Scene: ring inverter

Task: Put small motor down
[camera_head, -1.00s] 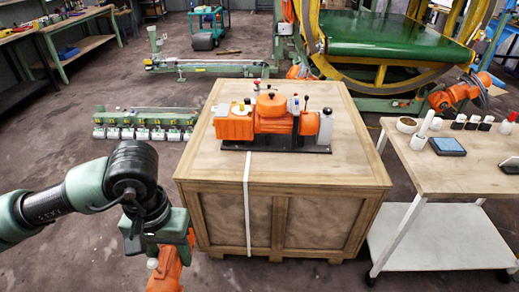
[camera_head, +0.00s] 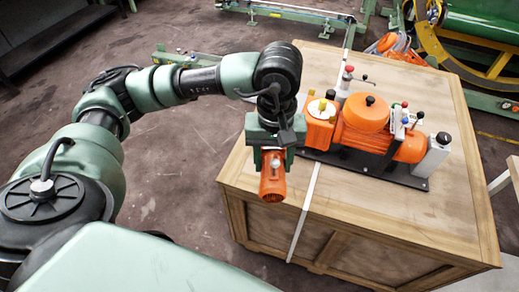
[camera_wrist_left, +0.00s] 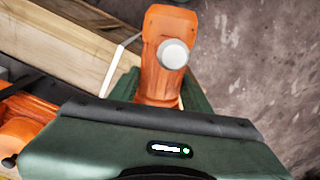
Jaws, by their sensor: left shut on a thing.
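The small motor (camera_head: 272,180) is orange with a light round end. My left gripper (camera_head: 273,156) is shut on it and holds it at the left edge of the wooden crate (camera_head: 400,217). In the left wrist view the motor (camera_wrist_left: 160,75) sticks out past the green gripper body, its pale round end facing the camera. I cannot tell the motor's exact height relative to the crate top. My right gripper is in neither view.
An orange machine on a black base plate (camera_head: 375,170) stands on the crate, just right of my left gripper. A white strap (camera_head: 306,205) runs over the crate. Bare crate top lies in front of the machine. Dark floor is free to the left.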

